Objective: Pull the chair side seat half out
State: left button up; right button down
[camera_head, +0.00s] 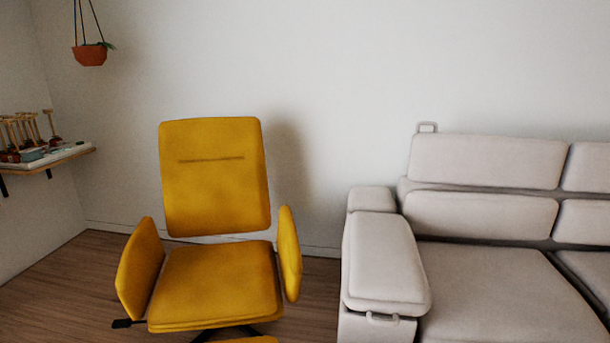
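The yellow chair (218,278) stands left of centre, facing me, with a tall back and two side panels. To its right is a light grey sofa (388,258). The sofa's seat on the chair side (490,295) lies between the left armrest and a seam, and its front edge is cut off by the bottom of the picture. How far out it sits cannot be told. A small loop handle (382,319) is on the armrest's front. Neither of my grippers is in view.
A second sofa seat (588,272) is cut off at the right. A wall shelf (50,158) with small items is at the left, and a hanging pot (90,55) is above. A narrow strip of bare floor (318,290) separates chair and sofa.

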aim_at(479, 294)
jog(key=z, duration=1.45)
jog(key=l+u, duration=0.1)
jog(key=u, duration=0.55)
jog(key=i+l+u, duration=0.1)
jog(key=l+u, duration=0.15)
jog(key=i+l+u, duration=0.2)
jog(key=l, duration=0.15)
jog(key=l+u, duration=0.5)
jog(key=l, duration=2.2)
jog(key=u, duration=0.05)
